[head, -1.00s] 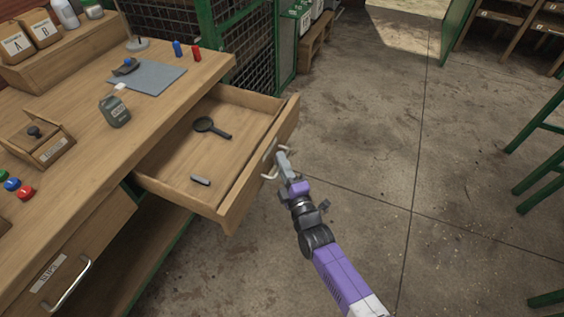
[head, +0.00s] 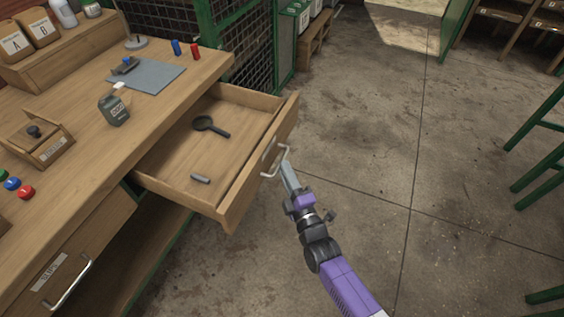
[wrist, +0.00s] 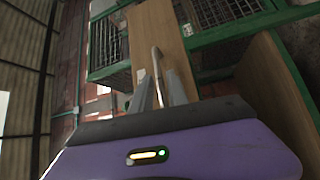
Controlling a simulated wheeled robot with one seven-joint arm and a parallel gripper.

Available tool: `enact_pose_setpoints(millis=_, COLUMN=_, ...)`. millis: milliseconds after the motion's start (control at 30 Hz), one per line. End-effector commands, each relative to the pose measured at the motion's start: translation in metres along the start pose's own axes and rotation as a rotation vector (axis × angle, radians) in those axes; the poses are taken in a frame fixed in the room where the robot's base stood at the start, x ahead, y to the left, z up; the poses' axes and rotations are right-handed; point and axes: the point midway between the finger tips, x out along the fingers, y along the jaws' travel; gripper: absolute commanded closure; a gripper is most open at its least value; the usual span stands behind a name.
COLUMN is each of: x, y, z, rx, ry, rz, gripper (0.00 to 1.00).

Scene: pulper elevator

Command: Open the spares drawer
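A wooden drawer (head: 160,183) stands pulled well out of the bench. Its front faces away from the head camera, so no label shows, and I cannot read whether it is the spares drawer. A dark magnifying glass (head: 210,126) and a small grey piece (head: 201,179) lie inside. Its pale bar handle (head: 270,175) is on the outer front and also shows in the wrist view (wrist: 157,64). My gripper (head: 288,172) is right at the handle. In the wrist view its two fingers (wrist: 159,90) are apart, with the handle ahead between their tips; contact cannot be told.
A second drawer (head: 95,258), labelled and shut, is at the lower left of the bench (head: 75,130). A green mesh cage (head: 245,40) is behind. Floor to the right is clear; green stools stand beyond.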

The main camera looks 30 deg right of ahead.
Motion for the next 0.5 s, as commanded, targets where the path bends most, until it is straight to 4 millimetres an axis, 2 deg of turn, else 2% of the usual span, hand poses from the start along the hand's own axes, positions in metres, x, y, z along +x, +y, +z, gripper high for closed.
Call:
enact_pose_setpoints(millis=33, x=-0.01, y=0.0, z=0.0, rx=0.0, ry=0.0, rz=-0.003, gripper=0.8)
enact_pose_setpoints(millis=200, x=-0.031, y=0.0, z=0.0, rx=-0.001, ry=0.0, rz=-0.001, gripper=0.8)
enact_pose_setpoints(millis=500, x=-0.038, y=0.0, z=0.0, rx=-0.001, ry=0.0, rz=0.0, gripper=0.8)
